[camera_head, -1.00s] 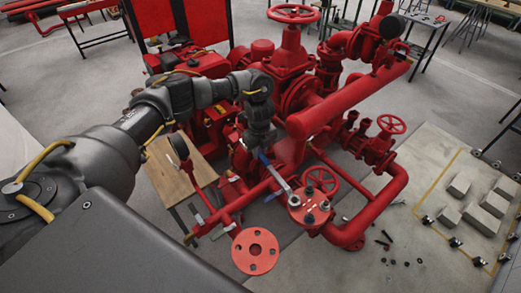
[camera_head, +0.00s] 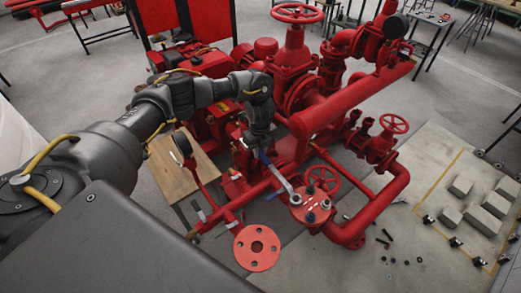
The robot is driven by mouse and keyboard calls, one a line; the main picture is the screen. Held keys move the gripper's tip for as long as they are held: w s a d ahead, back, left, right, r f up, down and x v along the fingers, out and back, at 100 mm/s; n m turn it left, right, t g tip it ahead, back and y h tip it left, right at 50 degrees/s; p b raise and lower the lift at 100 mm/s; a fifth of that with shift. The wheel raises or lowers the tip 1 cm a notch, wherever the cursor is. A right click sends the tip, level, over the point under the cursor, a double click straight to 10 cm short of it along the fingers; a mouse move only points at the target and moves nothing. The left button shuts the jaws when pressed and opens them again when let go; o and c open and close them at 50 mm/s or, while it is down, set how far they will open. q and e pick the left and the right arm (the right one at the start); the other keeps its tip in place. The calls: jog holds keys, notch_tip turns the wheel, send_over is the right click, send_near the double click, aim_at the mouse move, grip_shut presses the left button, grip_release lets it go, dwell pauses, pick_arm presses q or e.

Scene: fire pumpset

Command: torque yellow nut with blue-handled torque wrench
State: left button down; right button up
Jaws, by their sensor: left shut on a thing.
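My left gripper (camera_head: 257,144) is shut on the blue handle (camera_head: 267,163) of the torque wrench. The wrench's silver shaft (camera_head: 282,182) slopes down and right from the gripper. Its head (camera_head: 295,199) lies at the left side of the round red flange (camera_head: 318,221), over a fastener there. I cannot make out a yellow nut; the wrench head may cover it. Other small fasteners, one of them blue (camera_head: 311,217), show on the flange. My right gripper is not in view.
A red handwheel (camera_head: 322,180) stands just behind the flange, close to the wrench head. A loose-looking round red flange plate (camera_head: 257,248) is at the front. Thick red pipes (camera_head: 345,95) surround the gripper. Small black bolts (camera_head: 384,240) lie on the floor at right.

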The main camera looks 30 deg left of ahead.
pick_arm(q)
jog(key=shift+r+p, duration=1.1)
jog(key=shift+r, duration=0.3)
jog(key=shift+r+p, duration=0.65)
jog(key=shift+r, duration=0.5)
jog(key=shift+w+d, duration=0.1)
